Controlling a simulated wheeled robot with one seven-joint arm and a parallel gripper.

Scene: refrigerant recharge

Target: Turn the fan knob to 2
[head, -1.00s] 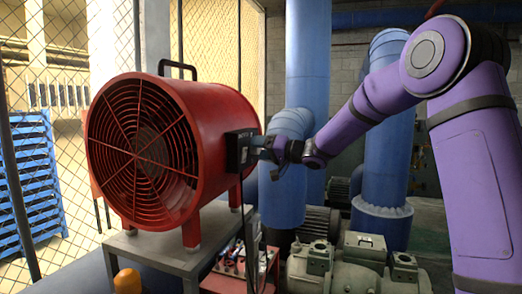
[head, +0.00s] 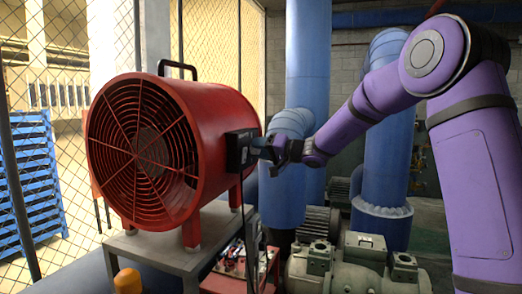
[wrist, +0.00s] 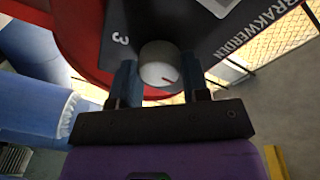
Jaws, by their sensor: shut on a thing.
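The red drum fan (head: 165,150) stands on a grey metal stand, with a dark control box (head: 240,150) on its right side. In the wrist view the box face (wrist: 180,25) carries a round pale grey knob (wrist: 158,62) with a red pointer line toward the lower right. A white "3" shows left of the knob; no "2" is visible. My gripper (wrist: 160,75) has one blue-grey finger on each side of the knob and is shut on it. In the head view my gripper (head: 270,153) is at the box, and the knob is hidden there.
The fan's stand (head: 170,252) and an orange cap (head: 127,281) are below. A red tray (head: 235,270) of small items and grey pump machinery (head: 345,265) stand low to the right. Blue pipes (head: 308,60) rise behind my arm. Wire fence is at left.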

